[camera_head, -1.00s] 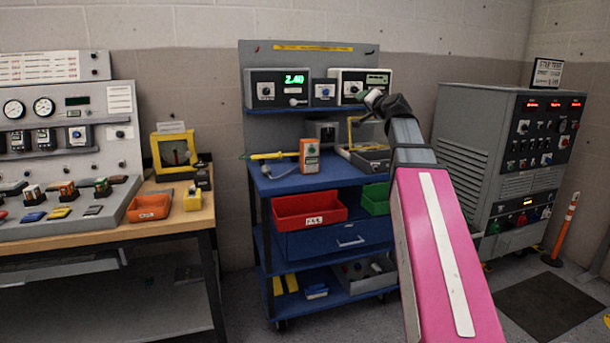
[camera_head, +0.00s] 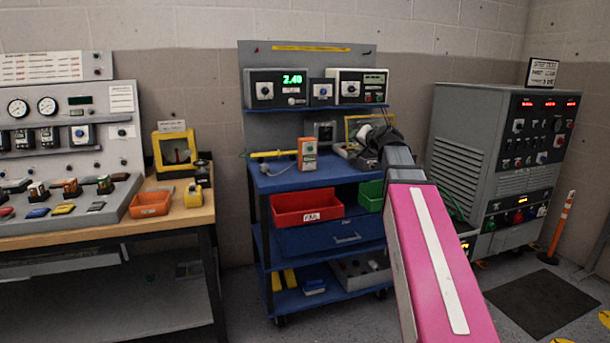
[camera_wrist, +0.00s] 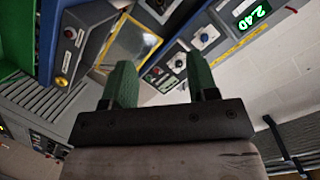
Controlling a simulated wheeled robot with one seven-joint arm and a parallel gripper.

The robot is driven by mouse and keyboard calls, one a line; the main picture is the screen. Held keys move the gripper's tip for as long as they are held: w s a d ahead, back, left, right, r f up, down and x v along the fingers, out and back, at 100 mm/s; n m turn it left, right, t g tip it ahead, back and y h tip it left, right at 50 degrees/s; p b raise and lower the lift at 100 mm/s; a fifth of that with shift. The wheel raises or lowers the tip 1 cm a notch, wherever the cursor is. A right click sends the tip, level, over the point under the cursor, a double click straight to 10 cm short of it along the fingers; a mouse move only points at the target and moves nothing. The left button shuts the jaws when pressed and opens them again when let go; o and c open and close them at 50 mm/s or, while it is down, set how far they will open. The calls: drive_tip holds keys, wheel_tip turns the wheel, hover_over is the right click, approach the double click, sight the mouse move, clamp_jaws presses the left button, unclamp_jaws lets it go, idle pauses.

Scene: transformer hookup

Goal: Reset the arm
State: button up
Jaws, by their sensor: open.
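My pink arm (camera_head: 440,255) reaches up from the lower right in the head view. Its dark wrist end is in front of the right side of the blue cart (camera_head: 285,180). My gripper (camera_wrist: 160,82) shows in the wrist view as two green fingers set apart, open, with nothing between them. In the head view the fingertips are hard to make out against the grey box behind. The wrist view is tilted and shows the cart's instruments beyond the fingers, including the green 2.40 display (camera_wrist: 254,14) and a yellow-framed panel (camera_wrist: 130,45).
The cart carries an orange meter (camera_head: 307,154), a red bin (camera_head: 308,207) and a green bin (camera_head: 371,195). A workbench (camera_head: 110,238) with a gauge panel stands left. A grey cabinet (camera_head: 465,150) stands right, near an orange post (camera_head: 562,228). Dark floor mat (camera_head: 545,303) lies clear.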

drive_tip(key=s+a+f+n+g, duration=0.1)
drive_tip(key=s+f+g, duration=0.1)
drive_tip(key=f, duration=0.7)
drive_tip(key=s+a+f+g, duration=0.1)
drive_tip(key=s+f+g, duration=0.1)
drive_tip(key=f, duration=0.6)
drive_tip(key=s+f+n+g+h, duration=0.1)
drive_tip(key=s+f+g, duration=0.4)
drive_tip(key=s+f, duration=0.6)
drive_tip(key=s+d+f+n+g+h, duration=0.1)
drive_tip(key=s+f+g+h, duration=0.3)
drive_tip(key=s+f, duration=0.8)
wheel_tip(320, 180, down, 8)
drive_tip(key=shift+f+n+g, duration=0.1)
drive_tip(key=shift+n+g, duration=0.4)
drive_tip(key=shift+n, duration=0.1)
drive_tip(key=shift+d, duration=0.1)
